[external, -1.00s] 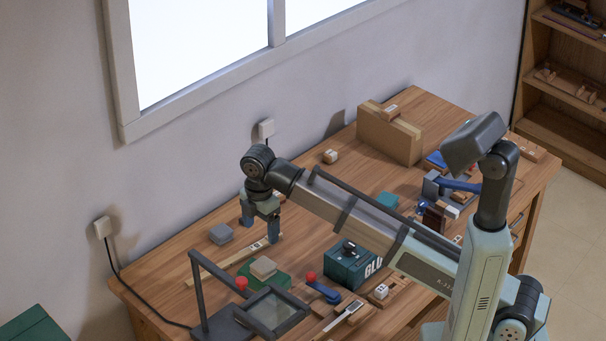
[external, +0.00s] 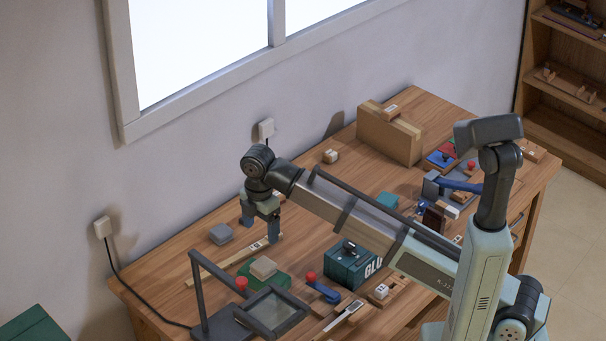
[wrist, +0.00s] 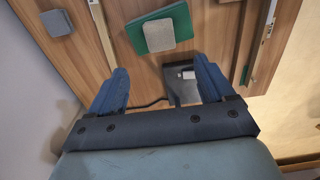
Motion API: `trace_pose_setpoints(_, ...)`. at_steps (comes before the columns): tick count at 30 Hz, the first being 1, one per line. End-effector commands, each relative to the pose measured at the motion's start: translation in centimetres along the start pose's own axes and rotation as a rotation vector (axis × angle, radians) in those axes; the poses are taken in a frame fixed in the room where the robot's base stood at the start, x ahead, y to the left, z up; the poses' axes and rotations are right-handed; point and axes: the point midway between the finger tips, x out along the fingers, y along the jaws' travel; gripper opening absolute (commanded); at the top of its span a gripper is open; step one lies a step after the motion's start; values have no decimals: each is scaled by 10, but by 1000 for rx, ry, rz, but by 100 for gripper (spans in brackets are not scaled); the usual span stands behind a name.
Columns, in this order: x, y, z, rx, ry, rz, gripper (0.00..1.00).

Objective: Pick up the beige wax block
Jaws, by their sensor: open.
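The beige wax block (external: 263,267) sits on a green slab (external: 245,270) near the front left of the workbench. In the wrist view the beige wax block (wrist: 160,35) shows beyond my fingertips, on the green slab (wrist: 178,15). My gripper (external: 261,229) is above the bench, behind the block and apart from it, pointing down. In the wrist view my gripper (wrist: 161,70) has its two blue fingers spread wide with nothing between them.
A grey block (external: 221,234) lies left of my gripper, and a long wooden strip (external: 212,268) runs beside the slab. A dark framed stand (external: 272,311) is in front of the block. A teal box (external: 350,265) and red-knobbed lever (external: 322,290) are to the right.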

Motion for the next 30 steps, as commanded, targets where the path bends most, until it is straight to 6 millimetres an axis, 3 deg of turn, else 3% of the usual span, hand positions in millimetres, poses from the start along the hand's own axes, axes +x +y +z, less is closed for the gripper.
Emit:
trace_pose_setpoints(15, 0, 0, 0, 0, 0, 0, 85)
trace_pose_setpoints(19, 0, 3, 8, 13, 0, 0, 85)
trace_pose_setpoints(23, 1, 12, 38, 59, -1, -1, 85)
trace_pose_setpoints(30, 13, 38, 130, 198, -5, -21, 85)
